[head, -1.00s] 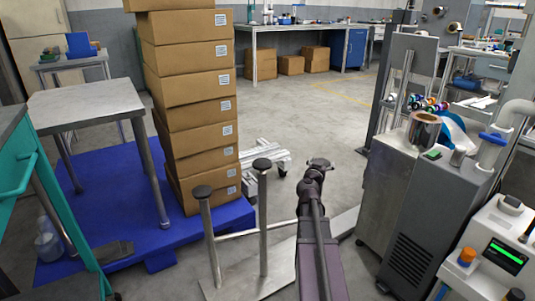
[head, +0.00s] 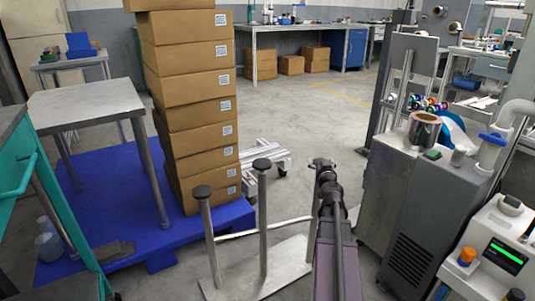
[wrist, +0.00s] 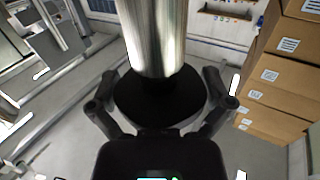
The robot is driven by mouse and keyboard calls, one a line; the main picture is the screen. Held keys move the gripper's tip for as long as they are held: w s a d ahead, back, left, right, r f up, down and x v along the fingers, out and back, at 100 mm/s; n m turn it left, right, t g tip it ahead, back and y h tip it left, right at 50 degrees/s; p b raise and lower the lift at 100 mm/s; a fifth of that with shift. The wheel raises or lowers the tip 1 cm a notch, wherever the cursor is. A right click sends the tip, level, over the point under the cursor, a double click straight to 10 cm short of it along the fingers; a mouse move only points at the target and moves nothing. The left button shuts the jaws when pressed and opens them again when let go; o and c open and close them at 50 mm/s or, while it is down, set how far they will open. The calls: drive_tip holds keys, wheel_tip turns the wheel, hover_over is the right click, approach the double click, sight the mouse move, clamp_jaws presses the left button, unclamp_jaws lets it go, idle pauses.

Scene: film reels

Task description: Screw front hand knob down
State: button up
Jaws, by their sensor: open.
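In the wrist view, a round black knob (wrist: 160,98) sits at the end of a shiny metal post (wrist: 153,35). My gripper (wrist: 158,78) is open, with one finger on each side of the knob; I cannot tell whether they touch it. In the head view, my gripper (head: 325,166) is at the end of my arm, right of two upright posts. My arm hides part of the plate, and the knob between my fingers is not clear there.
A stack of cardboard boxes (head: 190,90) stands on a blue pallet (head: 110,205) at the left. A grey machine cabinet (head: 408,205) stands close to the right of my arm. A metal table (head: 85,102) is at the left. Open floor (head: 300,110) lies beyond.

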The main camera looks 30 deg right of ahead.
drive_tip(key=shift+w+a+n+t+y, duration=0.1)
drive_tip(key=shift+n+t+y, duration=0.45)
drive_tip(key=shift+n+y, duration=0.9)
drive_tip(key=shift+w+a+n+t+y, duration=0.1)
drive_tip(key=shift+n+t+y, duration=0.6)
drive_tip(key=shift+y, duration=1.25)
drive_tip(key=shift+a+n+g+y, duration=0.1)
drive_tip(key=shift+n+g+y, duration=0.1)
drive_tip(key=shift+n+y, duration=1.2)
drive_tip(key=shift+a+n+g+y, duration=0.15)
drive_tip(key=shift+n+y, duration=0.7)
drive_tip(key=shift+y, duration=1.05)
drive_tip(key=v, duration=1.4)
drive_tip(key=w+a+r+g+y+p, duration=0.1)
drive_tip(key=w+a+r+g+p, duration=0.2)
drive_tip(key=a+p, duration=0.5)
drive_tip(key=w+a+r+g+y+p, duration=0.1)
drive_tip(key=w+a+r+g+p, duration=0.2)
drive_tip(key=a+r+p, duration=0.2)
drive_tip(key=w+a+r+g+y+p, duration=0.1)
drive_tip(key=w+a+r+g+p, duration=0.2)
drive_tip(key=a+p, duration=0.8)
drive_tip(key=a+r+g, duration=0.1)
drive_tip(key=a, duration=0.2)
drive_tip(key=shift+w+a+r, duration=0.2)
drive_tip(key=shift+w+a, duration=0.05)
drive_tip(key=shift+w, duration=0.15)
